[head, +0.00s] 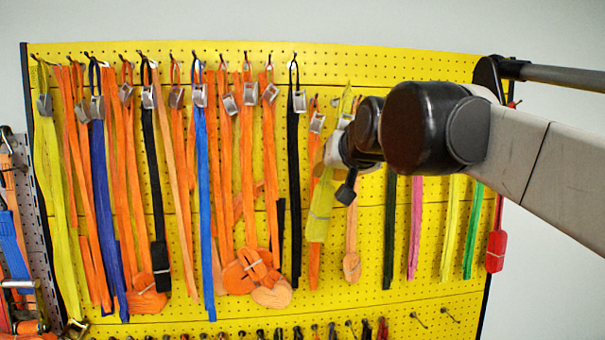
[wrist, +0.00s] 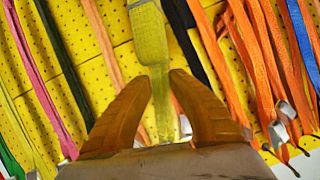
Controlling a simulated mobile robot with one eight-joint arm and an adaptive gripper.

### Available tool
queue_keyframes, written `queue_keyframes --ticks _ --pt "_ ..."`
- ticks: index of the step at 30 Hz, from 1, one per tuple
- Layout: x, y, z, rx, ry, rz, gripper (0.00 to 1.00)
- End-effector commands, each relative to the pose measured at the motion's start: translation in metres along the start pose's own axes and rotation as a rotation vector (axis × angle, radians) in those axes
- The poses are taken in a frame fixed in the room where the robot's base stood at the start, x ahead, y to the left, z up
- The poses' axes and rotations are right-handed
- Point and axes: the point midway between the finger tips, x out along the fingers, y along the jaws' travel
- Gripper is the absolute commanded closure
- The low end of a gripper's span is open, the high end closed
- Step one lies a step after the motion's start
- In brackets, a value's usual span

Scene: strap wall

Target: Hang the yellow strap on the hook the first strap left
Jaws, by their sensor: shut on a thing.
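The yellow strap (head: 321,212) hangs down in front of the yellow pegboard, left of my wrist in the head view. In the wrist view the yellow strap (wrist: 151,38) runs between the two orange-brown fingers of my gripper (wrist: 160,80), which is shut on it. A thicker, folded part of the strap shows beyond the fingertips. In the head view my gripper (head: 344,160) is partly hidden by my own wrist. My arm also hides part of the upper hook row, so I cannot tell which hook the first strap left.
Orange, blue and black straps hang close together on the left of the pegboard (head: 400,300). A black strap (head: 296,190) hangs just left of the held strap. Pink, yellow and green straps hang right, below my arm. Bare hooks (head: 418,319) show low on the board.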

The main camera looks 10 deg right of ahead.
Motion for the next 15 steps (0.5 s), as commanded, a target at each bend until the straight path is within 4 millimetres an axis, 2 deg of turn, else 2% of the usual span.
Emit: queue_keyframes --ticks 15 --pt "0.033 0.001 -0.010 0.001 0.000 0.000 1.00"
